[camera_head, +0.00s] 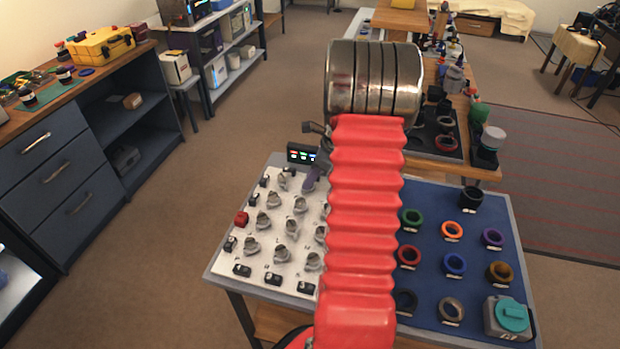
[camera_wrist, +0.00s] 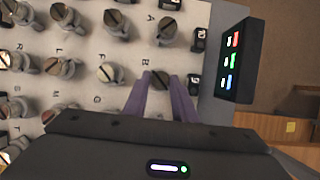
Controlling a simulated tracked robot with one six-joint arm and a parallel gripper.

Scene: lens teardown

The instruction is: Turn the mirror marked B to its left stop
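The mirror marked B (camera_wrist: 161,80) is a grey knob on the white panel (camera_wrist: 82,88) in the wrist view. The letter B shows just up and left of it. My gripper (camera_wrist: 161,78) has two purple fingers, spread apart, with their tips on either side of the knob. I cannot tell whether they touch it. The slot on top of B is partly covered, so its angle is unclear. In the head view my gripper (camera_head: 309,184) is over the panel's far right part, and my red arm hides much of the area.
Mirrors A (camera_wrist: 166,31) and F (camera_wrist: 112,74) stand close to B. A black display box (camera_wrist: 237,60) with red, green and blue lights stands at the panel's edge. A blue mat (camera_head: 430,275) with coloured rings lies right of my arm.

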